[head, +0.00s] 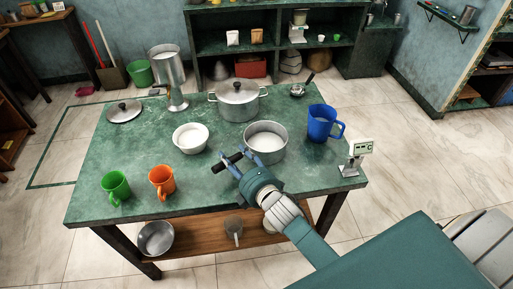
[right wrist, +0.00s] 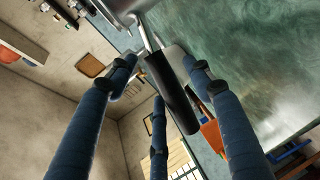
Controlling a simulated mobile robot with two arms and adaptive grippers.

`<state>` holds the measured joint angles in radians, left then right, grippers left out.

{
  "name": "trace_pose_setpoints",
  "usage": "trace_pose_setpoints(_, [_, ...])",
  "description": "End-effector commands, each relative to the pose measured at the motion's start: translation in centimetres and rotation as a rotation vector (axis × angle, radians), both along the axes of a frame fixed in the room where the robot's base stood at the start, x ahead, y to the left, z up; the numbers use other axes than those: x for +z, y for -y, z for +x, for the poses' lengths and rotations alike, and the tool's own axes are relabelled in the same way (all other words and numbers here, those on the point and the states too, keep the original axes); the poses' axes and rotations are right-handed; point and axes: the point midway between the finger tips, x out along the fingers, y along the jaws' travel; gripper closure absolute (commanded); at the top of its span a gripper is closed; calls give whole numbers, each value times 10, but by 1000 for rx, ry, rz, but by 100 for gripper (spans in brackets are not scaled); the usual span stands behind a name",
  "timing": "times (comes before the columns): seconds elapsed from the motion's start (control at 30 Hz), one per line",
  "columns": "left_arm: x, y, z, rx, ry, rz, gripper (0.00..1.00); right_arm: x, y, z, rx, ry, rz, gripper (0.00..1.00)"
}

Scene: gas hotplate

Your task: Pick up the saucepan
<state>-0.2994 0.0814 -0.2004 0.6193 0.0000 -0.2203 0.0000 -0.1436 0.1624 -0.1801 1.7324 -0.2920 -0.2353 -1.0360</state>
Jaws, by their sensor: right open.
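The saucepan (head: 266,154) is a grey metal pan standing upright on the green tabletop (head: 110,151), right of the middle. Its black handle (head: 218,167) points to the lower left; in the right wrist view the handle (right wrist: 172,92) runs between my fingers. My right gripper (head: 237,159) is open, with its blue fingers spread on either side of the handle. I cannot tell whether any finger touches it. My left gripper is not in view.
A lidded pot (head: 238,107) stands behind the saucepan, a white bowl (head: 190,139) to its left and a blue pitcher (head: 321,124) to its right. A small scale (head: 353,160) is at the right edge. Orange (head: 161,183) and green (head: 117,188) mugs stand front left.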

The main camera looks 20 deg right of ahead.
Motion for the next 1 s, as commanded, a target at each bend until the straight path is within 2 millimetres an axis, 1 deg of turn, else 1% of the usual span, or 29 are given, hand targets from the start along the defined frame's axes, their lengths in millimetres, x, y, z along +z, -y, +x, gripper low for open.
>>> trace_pose_setpoints(0.03, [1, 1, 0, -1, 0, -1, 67, -1, -1, 5, 0, -1, 0, 49])
trace_pose_setpoints(0.1, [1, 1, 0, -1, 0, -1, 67, -2, -1, 8, 0, -1, -1, 49])
trace_pose_setpoints(0.3, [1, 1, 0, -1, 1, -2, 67, -3, -1, 8, 0, -1, 0, 49])
trace_pose_setpoints(0.33, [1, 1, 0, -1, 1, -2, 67, -3, -1, 8, 0, -1, 0, 51])
trace_pose_setpoints(0.47, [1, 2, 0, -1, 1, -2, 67, -3, -1, 8, 0, -1, 0, 77])
trace_pose_setpoints(0.5, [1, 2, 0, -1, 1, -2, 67, -3, -1, 8, 0, -1, 0, 85])
trace_pose_setpoints(0.57, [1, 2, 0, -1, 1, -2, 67, -3, -1, 8, 0, -2, 0, 97])
trace_pose_setpoints(0.6, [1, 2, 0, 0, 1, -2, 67, -3, -1, 8, 0, -2, 0, 100])
trace_pose_setpoints(0.7, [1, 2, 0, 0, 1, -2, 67, -3, -1, 8, 0, -2, 1, 100])
trace_pose_setpoints(0.73, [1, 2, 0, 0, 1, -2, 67, 1, -1, 9, 1, 6, -2, 100])
trace_pose_setpoints(1.0, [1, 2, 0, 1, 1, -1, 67, 2, -1, 9, 2, 5, -1, 100])
